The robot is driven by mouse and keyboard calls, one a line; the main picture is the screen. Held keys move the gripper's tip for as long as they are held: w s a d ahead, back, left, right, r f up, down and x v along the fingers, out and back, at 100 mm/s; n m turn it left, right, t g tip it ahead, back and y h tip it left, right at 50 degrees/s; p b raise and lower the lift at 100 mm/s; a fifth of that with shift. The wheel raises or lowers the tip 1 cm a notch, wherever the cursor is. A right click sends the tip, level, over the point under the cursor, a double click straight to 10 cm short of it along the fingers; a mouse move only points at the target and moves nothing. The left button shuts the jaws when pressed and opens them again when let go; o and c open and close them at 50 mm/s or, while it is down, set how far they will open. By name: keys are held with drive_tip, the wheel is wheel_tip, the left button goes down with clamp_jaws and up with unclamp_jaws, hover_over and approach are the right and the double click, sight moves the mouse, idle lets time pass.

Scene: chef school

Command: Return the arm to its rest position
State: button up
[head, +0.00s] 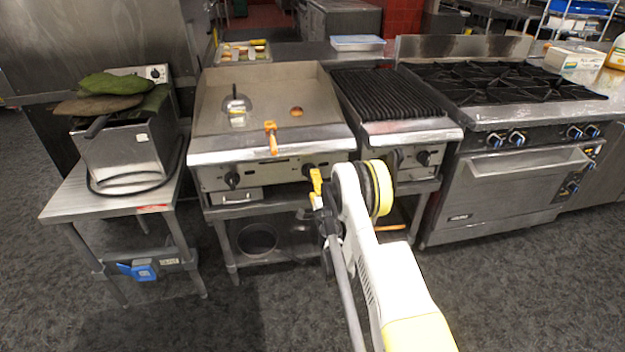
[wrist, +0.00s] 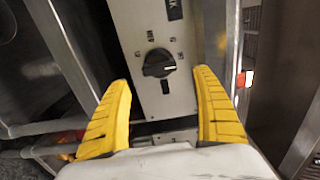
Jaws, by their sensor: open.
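My gripper (head: 316,183) is in front of the griddle's control panel in the head view, at the end of my white and yellow arm. In the wrist view its two yellow fingers (wrist: 163,105) are spread apart with nothing between them. A black knob (wrist: 158,64) on a steel panel shows beyond the fingertips, apart from them as far as I can see. The griddle (head: 280,85) stands behind the gripper. My arm reaches forward from the lower right and hides part of the shelf below.
An orange-handled tool (head: 271,138) lies at the griddle's front edge. A grill (head: 383,96) and a stove (head: 500,82) stand to the right. A steel side table (head: 58,205) at left bears a fryer (head: 128,150). The grey floor (head: 530,290) at lower right is clear.

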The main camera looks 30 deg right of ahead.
drive_tip(key=shift+s, duration=0.15)
idle(0.3)
drive_tip(key=w+a+r+n+y, duration=0.1)
drive_tip(key=a+r+n+y, duration=0.3)
drive_tip(key=r, duration=0.5)
drive_tip(key=w+a+r+n+y, duration=0.1)
drive_tip(key=a+r+n, duration=0.2)
drive_tip(key=a+r, duration=0.5)
drive_tip(key=s+a+r+n+g+y, duration=0.3)
drive_tip(key=s+a+r+n, duration=0.3)
drive_tip(key=s+a+r, duration=0.4)
drive_tip(key=s+a+r+n+g+h, duration=0.1)
drive_tip(key=s+a+n+g, duration=0.15)
drive_tip(key=s, duration=0.95)
drive_tip(key=s+a+r+n+g, duration=0.1)
drive_tip(key=s+n+g, duration=0.25)
drive_tip(key=s, duration=0.75)
drive_tip(key=s+d+f+n+g+h, duration=0.1)
drive_tip(key=s+f, duration=0.3)
drive_tip(key=s, duration=0.8)
drive_tip(key=shift+s+d+n+h, duration=0.15)
drive_tip(key=shift+d+n+h, duration=0.35)
drive_tip(key=shift+d+n, duration=0.2)
